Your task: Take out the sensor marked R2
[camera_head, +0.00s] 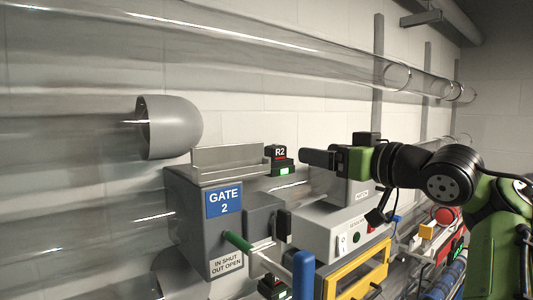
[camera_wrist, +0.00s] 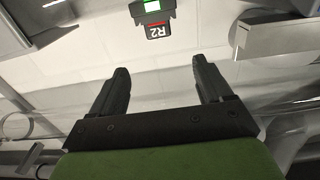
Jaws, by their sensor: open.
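The sensor marked R2 (camera_head: 281,161) is a small dark block with a white-on-black label, a red stripe and a lit green window. It sits on the wall side, just right of the grey housing of Gate 2. In the wrist view the R2 sensor (camera_wrist: 154,18) appears upside down at the top, beyond the fingertips and roughly centred between them. My gripper (camera_head: 304,157) reaches in from the right, level with the sensor and close to it in the head view. In the wrist view my gripper (camera_wrist: 163,72) has its two black fingers apart with nothing between them.
The grey Gate 2 box (camera_head: 205,225) with a green-tipped lever (camera_head: 238,242) stands left and below. A grey box with a yellow frame (camera_head: 357,272) and a blue post (camera_head: 303,275) are below my arm. Clear tubes (camera_head: 250,45) run above. Another dark sensor (camera_head: 273,287) is lower down.

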